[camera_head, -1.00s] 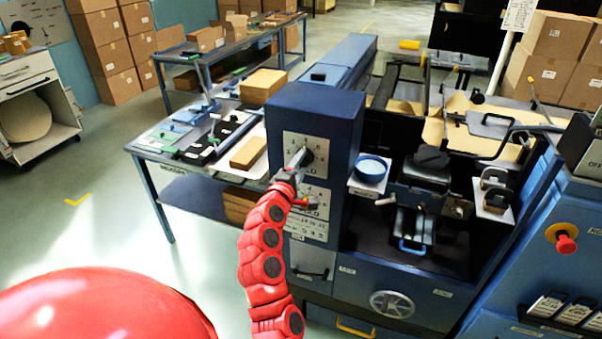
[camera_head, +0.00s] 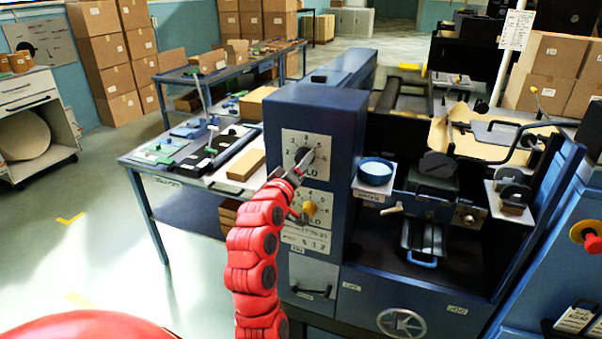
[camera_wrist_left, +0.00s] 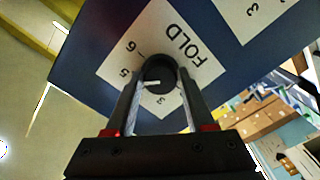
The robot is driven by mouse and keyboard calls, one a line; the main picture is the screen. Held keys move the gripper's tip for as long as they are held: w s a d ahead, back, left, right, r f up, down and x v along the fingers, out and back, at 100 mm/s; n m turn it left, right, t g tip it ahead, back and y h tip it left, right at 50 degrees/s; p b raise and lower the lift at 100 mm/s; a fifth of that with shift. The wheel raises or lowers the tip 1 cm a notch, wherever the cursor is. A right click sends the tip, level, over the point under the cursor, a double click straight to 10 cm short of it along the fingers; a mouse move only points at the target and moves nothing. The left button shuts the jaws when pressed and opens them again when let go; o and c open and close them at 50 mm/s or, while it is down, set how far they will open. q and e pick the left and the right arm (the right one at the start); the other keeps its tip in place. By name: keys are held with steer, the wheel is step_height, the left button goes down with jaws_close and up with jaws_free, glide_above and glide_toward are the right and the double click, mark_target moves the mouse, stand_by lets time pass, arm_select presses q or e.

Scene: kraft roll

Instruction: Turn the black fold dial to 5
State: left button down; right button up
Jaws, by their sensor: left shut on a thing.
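The black fold dial (camera_head: 306,155) sits on a white numbered plate (camera_head: 322,139) on the front of the blue cabinet. My left gripper (camera_head: 299,168) reaches it from the lower left. In the left wrist view, the two fingers of the left gripper (camera_wrist_left: 160,76) are on either side of the round black fold dial (camera_wrist_left: 158,66), shut on it. A short white mark on the dial points to the picture's left, near the 5 side of the scale. The left finger hides part of the scale, so the exact reading is unclear. My right gripper is out of view.
A yellow dial (camera_head: 310,208) sits just below on the same cabinet (camera_head: 340,110). A blue round dish (camera_head: 375,171) stands to the right. A table (camera_head: 165,170) with tools is left. A red emergency button (camera_head: 592,242) is far right.

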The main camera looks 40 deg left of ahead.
arm_select(q)
steer(key=shift+f+m+b, duration=0.1)
steer(key=shift+m+b, duration=0.2)
steer(key=shift+m, duration=0.1)
steer(key=shift+c, duration=1.3)
jaws_free()
